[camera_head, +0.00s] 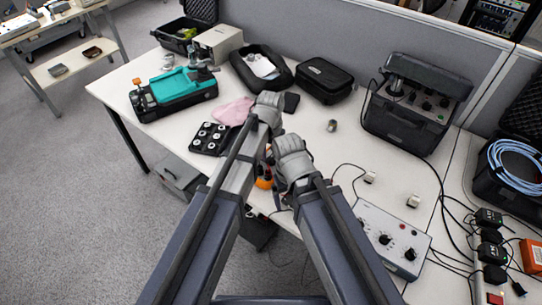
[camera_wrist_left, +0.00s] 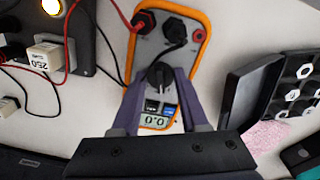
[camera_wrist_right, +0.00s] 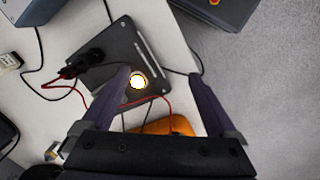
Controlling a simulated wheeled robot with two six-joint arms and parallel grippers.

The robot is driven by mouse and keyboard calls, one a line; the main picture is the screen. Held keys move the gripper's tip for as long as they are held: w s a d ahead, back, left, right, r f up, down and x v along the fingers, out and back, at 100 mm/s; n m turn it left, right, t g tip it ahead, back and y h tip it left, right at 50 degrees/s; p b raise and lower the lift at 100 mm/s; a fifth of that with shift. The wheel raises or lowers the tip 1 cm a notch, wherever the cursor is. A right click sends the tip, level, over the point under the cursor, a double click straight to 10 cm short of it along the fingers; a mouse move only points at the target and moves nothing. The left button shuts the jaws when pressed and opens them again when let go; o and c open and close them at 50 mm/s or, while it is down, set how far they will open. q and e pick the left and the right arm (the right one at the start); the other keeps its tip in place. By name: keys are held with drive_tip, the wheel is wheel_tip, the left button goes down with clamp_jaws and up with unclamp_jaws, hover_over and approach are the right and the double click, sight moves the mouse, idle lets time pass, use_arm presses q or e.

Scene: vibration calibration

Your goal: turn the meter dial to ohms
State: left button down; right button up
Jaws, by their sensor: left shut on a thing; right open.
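The meter (camera_wrist_left: 147,50) has an orange rim and a grey face, with a red plug and a black plug in it. Its display (camera_wrist_left: 155,117) reads 0.0. My left gripper (camera_wrist_left: 161,74) is shut on the black dial (camera_wrist_left: 158,77), with a finger on each side. In the head view only a little of the orange meter (camera_head: 264,183) shows, behind my arms. My right gripper (camera_wrist_right: 160,76) is open and empty above a dark box with a glowing lamp (camera_wrist_right: 138,81). The dial's markings are too small to read.
Red and black leads run from the meter across the white table. A black tray of round parts (camera_head: 211,138) and a pink cloth (camera_head: 233,111) lie near the meter. A white panel with knobs (camera_head: 393,237) stands at the right, with loose cables beyond it.

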sight(270, 158)
use_arm(q)
drive_tip(key=shift+m, duration=1.8)
drive_tip(key=shift+c, duration=2.2)
unclamp_jaws()
drive_tip(key=shift+r, duration=0.15)
use_arm(e)
drive_tip(key=shift+r, duration=0.1)
use_arm(q)
wheel_tip(270, 158, up, 8)
drive_tip(key=p, duration=0.8)
drive_tip(key=shift+f, duration=0.2)
use_arm(e)
wheel_tip(270, 158, up, 8)
drive_tip(key=shift+f, duration=0.2)
